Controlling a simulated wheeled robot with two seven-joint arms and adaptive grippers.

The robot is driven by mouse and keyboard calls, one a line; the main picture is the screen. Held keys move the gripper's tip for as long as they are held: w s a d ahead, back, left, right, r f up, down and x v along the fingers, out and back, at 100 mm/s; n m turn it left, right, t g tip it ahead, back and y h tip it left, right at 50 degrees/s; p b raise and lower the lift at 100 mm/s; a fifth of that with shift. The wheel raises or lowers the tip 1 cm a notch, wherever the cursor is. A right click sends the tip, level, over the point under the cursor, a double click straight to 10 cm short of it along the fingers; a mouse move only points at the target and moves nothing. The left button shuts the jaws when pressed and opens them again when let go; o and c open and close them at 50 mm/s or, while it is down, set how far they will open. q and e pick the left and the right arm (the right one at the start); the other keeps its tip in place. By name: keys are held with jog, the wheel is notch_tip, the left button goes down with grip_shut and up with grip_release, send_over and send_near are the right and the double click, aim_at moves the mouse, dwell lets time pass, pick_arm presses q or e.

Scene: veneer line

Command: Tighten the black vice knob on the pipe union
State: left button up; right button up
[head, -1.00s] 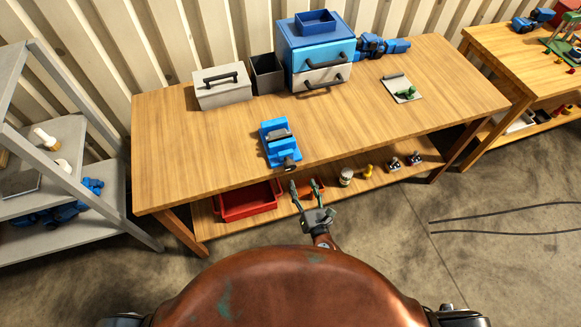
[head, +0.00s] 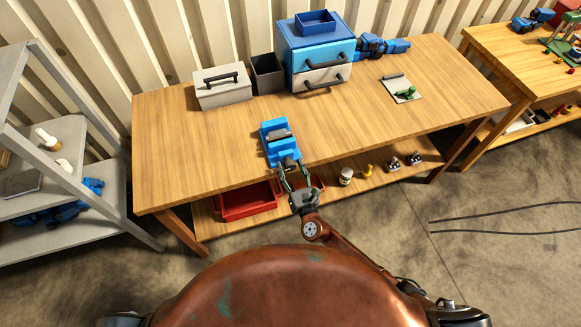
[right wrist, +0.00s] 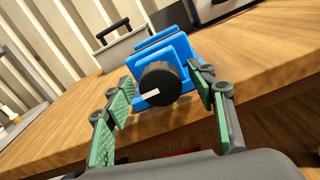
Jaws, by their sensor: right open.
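A blue vice (head: 279,141) stands near the front edge of the wooden workbench. Its round black knob (right wrist: 160,84) faces my right wrist camera and carries a white mark pointing to the left and slightly down. My right gripper (head: 294,172) is open at the front of the vice. In the right wrist view its green-padded fingers (right wrist: 162,101) stand to either side of the knob, with a gap on both sides. In the head view the fingers partly cover the knob. No pipe union can be made out on the vice. My left gripper is not in view.
The workbench (head: 190,155) is mostly clear around the vice. Behind stand a grey box (head: 222,90), a dark bin (head: 267,74) and a blue drawer unit (head: 317,55). A red tray (head: 248,203) and small items lie on the lower shelf. A grey rack (head: 75,148) stands left.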

jog(key=shift+c, duration=0.2)
jog(key=c, duration=1.1)
jog(key=shift+f, duration=0.1)
jog(key=shift+f+m+b, duration=0.15)
jog(key=shift+m+b, duration=0.45)
jog(key=shift+b, duration=0.25)
jog(key=m+b, duration=0.3)
jog(key=b, duration=0.1)
jog(key=shift+f+m, duration=0.1)
jog(key=shift+m, duration=0.3)
jog(key=shift+m+b, duration=1.4)
jog(key=shift+m, duration=0.5)
jog(key=shift+r, duration=0.2)
